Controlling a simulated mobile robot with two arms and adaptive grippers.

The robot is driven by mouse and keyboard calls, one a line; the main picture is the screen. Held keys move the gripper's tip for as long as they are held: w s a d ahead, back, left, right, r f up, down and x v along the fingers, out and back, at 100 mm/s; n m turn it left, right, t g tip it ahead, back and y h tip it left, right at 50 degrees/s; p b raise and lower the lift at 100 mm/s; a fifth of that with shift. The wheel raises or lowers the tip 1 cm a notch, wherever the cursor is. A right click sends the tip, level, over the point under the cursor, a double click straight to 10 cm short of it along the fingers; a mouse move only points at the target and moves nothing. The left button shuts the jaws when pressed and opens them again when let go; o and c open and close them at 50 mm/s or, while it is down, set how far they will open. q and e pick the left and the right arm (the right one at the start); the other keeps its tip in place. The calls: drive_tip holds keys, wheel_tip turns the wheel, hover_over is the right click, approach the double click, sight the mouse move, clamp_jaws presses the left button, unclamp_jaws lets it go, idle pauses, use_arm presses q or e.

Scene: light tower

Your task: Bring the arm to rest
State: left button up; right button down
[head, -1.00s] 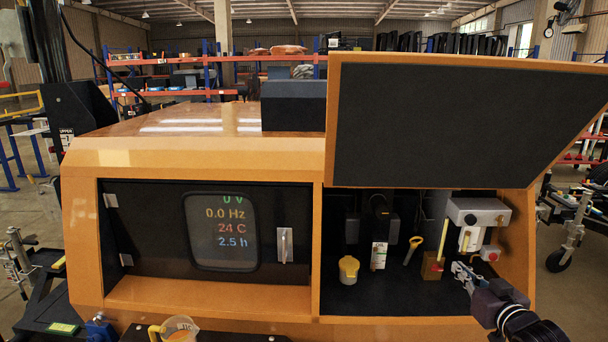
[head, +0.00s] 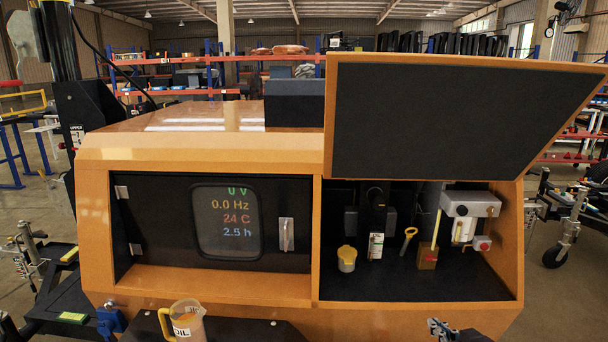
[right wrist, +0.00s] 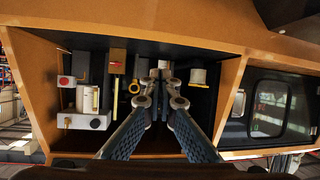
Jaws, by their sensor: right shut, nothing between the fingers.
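My right gripper (head: 440,328) shows at the bottom edge of the head view, in front of and below the open compartment of the orange machine (head: 210,290). Only its tip end shows there; most of the arm is cut off. In the right wrist view its two fingers (right wrist: 160,72) come together at the tips, shut and empty, pointing toward the compartment. My left gripper is not in view.
The raised dark lid (head: 460,120) overhangs the compartment. Inside are a yellow-capped white filler (head: 347,260), a yellow ring handle (head: 408,240), a brown block (head: 427,256) and a grey-white unit (head: 470,206). A clear oil jug (head: 187,322) stands at the front.

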drive_tip(key=s+a+f+g, duration=0.2)
drive_tip(key=s+a+f, duration=0.2)
drive_tip(key=s+f, duration=0.3)
drive_tip(key=s+a+f+g, duration=0.3)
drive_tip(key=s+a+f, duration=0.1)
drive_tip(key=s, duration=0.5)
drive_tip(key=s+a+f+g+h, duration=0.1)
drive_tip(key=s+g, duration=0.2)
drive_tip(key=s, duration=0.7)
drive_tip(key=s+a+f+g, duration=0.1)
drive_tip(key=s+a+g, duration=0.1)
drive_tip(key=s, duration=0.9)
wheel_tip(320, 180, down, 27)
drive_tip(key=s+g, duration=0.1)
drive_tip(key=s+d+f+n+g, duration=0.1)
drive_tip(key=s+d+f, duration=0.2)
drive_tip(key=s+f, duration=1.2)
drive_tip(key=shift+s+f, duration=0.35)
drive_tip(key=shift+s, duration=0.8)
drive_tip(key=shift+d, duration=0.1)
